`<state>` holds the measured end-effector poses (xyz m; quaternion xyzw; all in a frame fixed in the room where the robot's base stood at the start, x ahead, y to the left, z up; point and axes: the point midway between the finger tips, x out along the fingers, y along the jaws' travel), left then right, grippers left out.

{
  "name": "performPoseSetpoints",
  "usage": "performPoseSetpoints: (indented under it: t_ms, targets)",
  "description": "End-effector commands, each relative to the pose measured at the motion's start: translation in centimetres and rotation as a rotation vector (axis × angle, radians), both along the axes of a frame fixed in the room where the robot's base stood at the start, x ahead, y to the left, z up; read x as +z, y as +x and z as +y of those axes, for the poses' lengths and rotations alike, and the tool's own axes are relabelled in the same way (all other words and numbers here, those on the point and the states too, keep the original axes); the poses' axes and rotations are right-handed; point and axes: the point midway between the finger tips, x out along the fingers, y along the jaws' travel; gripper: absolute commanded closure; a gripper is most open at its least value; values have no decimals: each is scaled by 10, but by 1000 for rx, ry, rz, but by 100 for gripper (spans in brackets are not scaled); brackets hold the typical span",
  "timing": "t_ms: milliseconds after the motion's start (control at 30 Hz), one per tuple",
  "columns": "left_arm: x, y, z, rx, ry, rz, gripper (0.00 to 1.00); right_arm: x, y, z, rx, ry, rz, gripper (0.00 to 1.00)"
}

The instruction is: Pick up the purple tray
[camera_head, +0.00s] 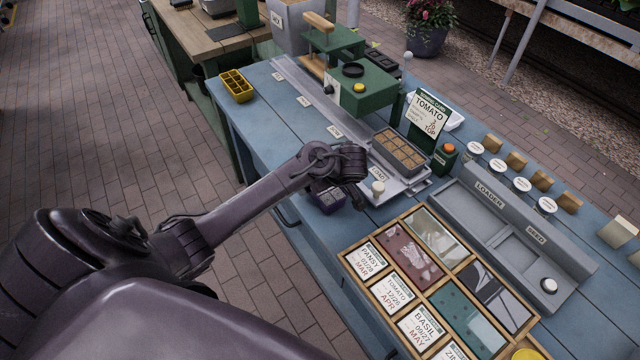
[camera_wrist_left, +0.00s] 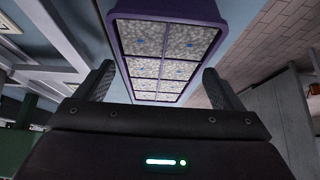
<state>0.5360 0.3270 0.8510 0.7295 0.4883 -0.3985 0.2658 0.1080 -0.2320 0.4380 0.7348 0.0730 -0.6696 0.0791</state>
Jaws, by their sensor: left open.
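The purple tray (camera_head: 325,200) sits at the near edge of the blue bench, partly hidden behind my left gripper (camera_head: 351,186) in the head view. In the left wrist view the purple tray (camera_wrist_left: 168,17) is seen lengthwise, with grey-filled cells and small blue dots in some of them. My left gripper (camera_wrist_left: 158,72) is open. Its two fingers stand on either side of the tray's near end in that view; I cannot tell whether they touch it. My right gripper is not in view.
A grey tray with brown cells (camera_head: 400,150) lies beside a green press (camera_head: 362,88). A yellow tray (camera_head: 236,86) sits at the far left bench end. A wooden seed-packet box (camera_head: 345,262) and a grey loader (camera_head: 500,215) fill the right side.

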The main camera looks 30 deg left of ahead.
Motion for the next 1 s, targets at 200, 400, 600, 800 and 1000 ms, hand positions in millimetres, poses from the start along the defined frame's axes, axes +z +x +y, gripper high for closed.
performPoseSetpoints:
  t_ms: [200,400,600,800,1000]
  targets:
    - [-12,3,7,0,-1,-1,11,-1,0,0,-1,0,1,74]
    - [-12,3,6,0,-1,-2,16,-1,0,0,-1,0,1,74]
    - [-11,3,6,0,-1,-1,42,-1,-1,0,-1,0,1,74]
    - [-11,3,6,0,-1,-2,66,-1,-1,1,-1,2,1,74]
    - [-11,3,6,0,-1,-2,66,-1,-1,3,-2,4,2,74]
